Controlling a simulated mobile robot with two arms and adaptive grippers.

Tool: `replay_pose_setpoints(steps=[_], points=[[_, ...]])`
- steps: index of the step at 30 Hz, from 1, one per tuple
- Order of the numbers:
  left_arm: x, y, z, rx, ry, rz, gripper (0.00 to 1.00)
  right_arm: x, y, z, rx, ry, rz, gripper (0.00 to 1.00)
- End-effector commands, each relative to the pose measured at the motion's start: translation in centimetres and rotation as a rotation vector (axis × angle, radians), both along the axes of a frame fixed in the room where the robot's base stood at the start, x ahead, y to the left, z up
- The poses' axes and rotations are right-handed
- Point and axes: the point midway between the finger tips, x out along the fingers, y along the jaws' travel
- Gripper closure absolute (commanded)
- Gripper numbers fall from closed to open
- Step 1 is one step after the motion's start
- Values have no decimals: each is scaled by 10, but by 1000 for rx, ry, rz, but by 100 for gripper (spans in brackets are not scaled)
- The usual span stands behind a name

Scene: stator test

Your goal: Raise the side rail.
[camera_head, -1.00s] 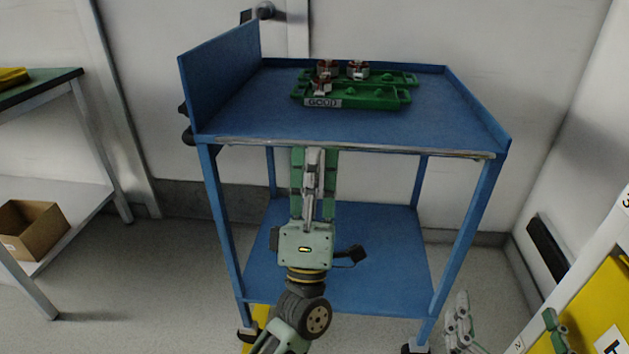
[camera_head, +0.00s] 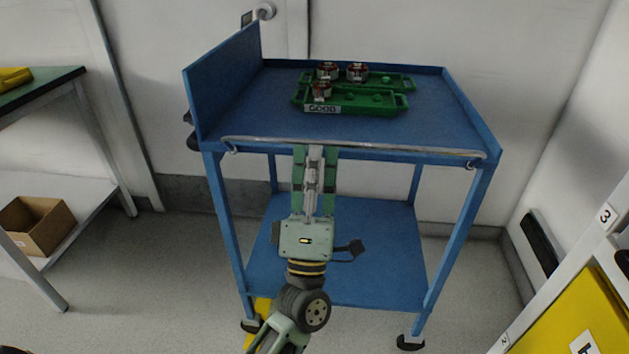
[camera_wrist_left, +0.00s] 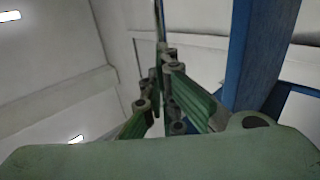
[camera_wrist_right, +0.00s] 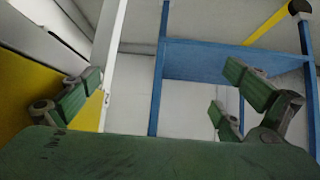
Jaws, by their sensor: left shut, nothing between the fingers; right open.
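The side rail (camera_head: 350,147) is a thin silver bar along the near edge of the blue cart's top shelf (camera_head: 240,115). Its bent ends show at both near corners. My left gripper (camera_head: 315,150) points up from below, fingers shut and empty, with the tips just under the rail left of its middle. I cannot tell whether they touch it. In the left wrist view its fingers (camera_wrist_left: 167,85) are close together beside a blue part of the cart (camera_wrist_left: 258,50). My right gripper (camera_wrist_right: 163,85) is open and empty in the right wrist view; it is outside the head view.
Green trays (camera_head: 355,97) with several small motor parts stand on the top shelf. The lower shelf (camera_head: 380,240) is bare. A table with a cardboard box (camera_head: 35,225) stands left. A yellow-panelled unit (camera_head: 570,320) is at the lower right.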

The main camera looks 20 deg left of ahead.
Motion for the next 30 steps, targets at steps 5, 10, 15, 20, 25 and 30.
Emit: replay_pose_setpoints(steps=[5, 10, 15, 20, 25, 30], points=[[1, 1, 11, -23, 81, 0, 100, -52, -18, -54, -64, 299, -18, 0], [2, 1, 11, -36, 130, 0, 100, -95, -31, -92, -102, 495, -29, 0], [4, 1, 12, -42, 150, 0, 100, -116, -37, -113, -119, 580, -33, 0], [6, 2, 14, -42, 151, 0, 100, -121, -37, -126, -122, 596, -33, 0], [8, 3, 18, -42, 151, 0, 100, -124, -37, -140, -123, 602, -31, 0], [14, 4, 25, -41, 150, 1, 100, -131, -38, -159, -124, 614, -29, 0]])
